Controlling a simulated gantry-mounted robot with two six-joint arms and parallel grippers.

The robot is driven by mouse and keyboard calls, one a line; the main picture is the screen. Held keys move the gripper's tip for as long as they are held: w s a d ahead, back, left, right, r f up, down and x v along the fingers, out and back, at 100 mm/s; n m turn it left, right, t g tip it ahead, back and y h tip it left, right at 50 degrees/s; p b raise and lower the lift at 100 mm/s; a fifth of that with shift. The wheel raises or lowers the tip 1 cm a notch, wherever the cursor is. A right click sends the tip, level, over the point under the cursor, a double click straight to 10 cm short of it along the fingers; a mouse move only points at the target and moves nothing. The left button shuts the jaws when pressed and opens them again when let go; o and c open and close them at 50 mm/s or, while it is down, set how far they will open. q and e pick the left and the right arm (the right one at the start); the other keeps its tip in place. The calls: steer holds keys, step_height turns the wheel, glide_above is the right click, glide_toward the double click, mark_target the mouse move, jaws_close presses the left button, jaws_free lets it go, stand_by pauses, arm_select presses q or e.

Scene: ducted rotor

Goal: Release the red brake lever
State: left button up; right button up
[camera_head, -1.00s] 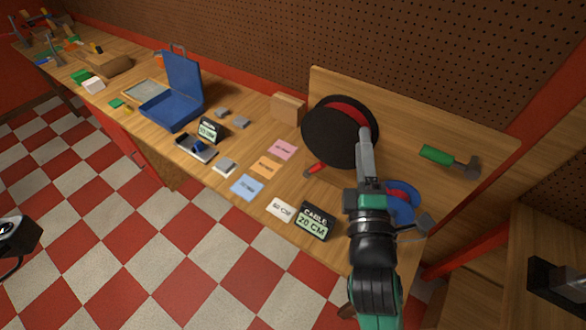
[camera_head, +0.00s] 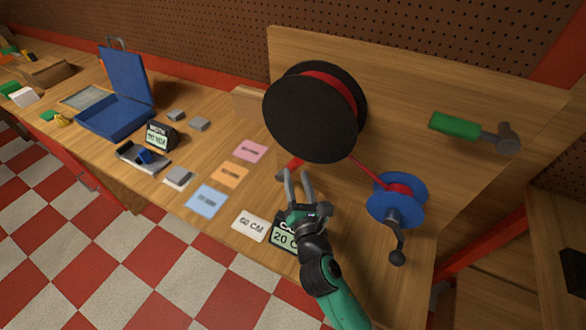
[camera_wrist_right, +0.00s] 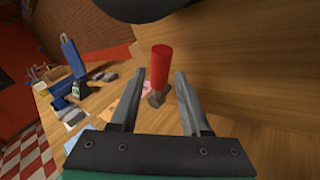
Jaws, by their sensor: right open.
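The red brake lever (camera_head: 295,163) juts out below the large black reel (camera_head: 315,112), partly hidden behind my right gripper. In the right wrist view the lever (camera_wrist_right: 161,64) is a red cylinder with a grey hex-like end. My right gripper (camera_head: 299,176) is open, its fingertips close to the lever. In the wrist view the lever appears in the gap between the two fingers, with no visible contact. I cannot tell how deep between them it lies. My left gripper is out of view.
A blue spool (camera_head: 383,200) with a crank stands right of my right gripper, joined to the reel by red cable. A green-handled hammer (camera_head: 456,125) is on the wooden backboard. Signs (camera_head: 284,236), coloured cards (camera_head: 229,175) and a blue case (camera_head: 113,117) lie along the bench.

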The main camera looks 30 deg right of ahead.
mark_target(295, 169)
steer(key=b+x, duration=0.1)
steer(key=x, duration=0.3)
steer(key=shift+w+d, duration=0.1)
steer(key=shift+w, duration=0.25)
steer(key=shift+c, duration=0.4)
jaws_close()
stand_by(0.4)
steer(key=b, duration=0.1)
steer(key=f+m+b, duration=0.1)
steer(key=shift+s+d+t+b, duration=0.2)
steer(key=shift+s+t+b, duration=0.1)
steer(key=shift+b, duration=0.1)
steer(key=shift+s+r, duration=0.1)
steer(key=shift+r, duration=0.15)
